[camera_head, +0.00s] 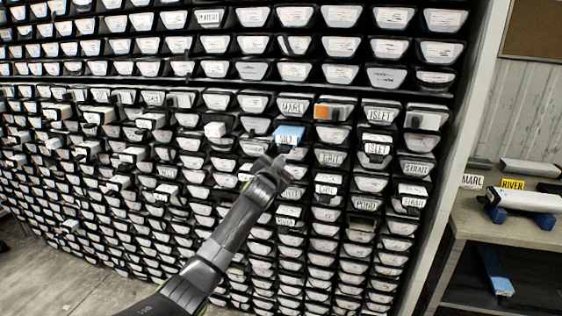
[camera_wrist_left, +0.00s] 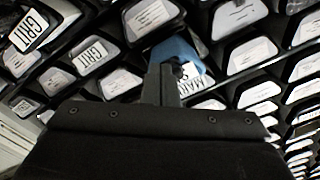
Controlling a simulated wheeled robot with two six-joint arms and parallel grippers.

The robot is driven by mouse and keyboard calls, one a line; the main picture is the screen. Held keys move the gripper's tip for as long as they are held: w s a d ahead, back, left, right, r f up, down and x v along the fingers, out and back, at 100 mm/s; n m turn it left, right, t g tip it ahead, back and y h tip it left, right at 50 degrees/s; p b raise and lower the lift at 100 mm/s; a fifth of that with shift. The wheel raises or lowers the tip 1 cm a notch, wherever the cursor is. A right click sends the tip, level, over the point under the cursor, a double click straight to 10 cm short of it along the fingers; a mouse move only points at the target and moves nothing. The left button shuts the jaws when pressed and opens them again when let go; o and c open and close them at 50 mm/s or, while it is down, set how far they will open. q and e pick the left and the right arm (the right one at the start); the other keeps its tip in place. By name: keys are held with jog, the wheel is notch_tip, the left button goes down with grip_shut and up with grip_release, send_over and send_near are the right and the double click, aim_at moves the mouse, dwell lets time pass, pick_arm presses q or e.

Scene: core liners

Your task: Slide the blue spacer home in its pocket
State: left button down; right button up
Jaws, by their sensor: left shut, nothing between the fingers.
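The blue spacer (camera_head: 290,131) sits in a pocket of the rack, under a tag reading MARL, with its blue end standing out from the row of pale liner ends. A small white label shows on its front. In the left wrist view the blue spacer (camera_wrist_left: 172,49) is just beyond my fingertips. My left gripper (camera_head: 281,161) is shut and empty, just below and in front of the spacer. In the left wrist view the closed fingers (camera_wrist_left: 161,84) overlap the spacer's near end; I cannot tell whether they touch it. My right gripper is not in view.
Several neighbouring liners also stick out, including one with an orange end (camera_head: 329,112). At the right, a bench (camera_head: 480,222) holds a long pale liner (camera_head: 515,199) on blue blocks beside a yellow RIVER sign (camera_head: 512,185). Another blue piece (camera_head: 494,268) lies on its lower shelf.

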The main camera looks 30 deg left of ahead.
pick_arm(q)
jog(key=shift+w, duration=0.2)
jog(key=b+v, duration=0.1)
jog(key=v, duration=1.9)
jog(key=shift+s+a, duration=0.15)
jog(key=shift+s, duration=0.05)
jog(key=shift+f, duration=0.1)
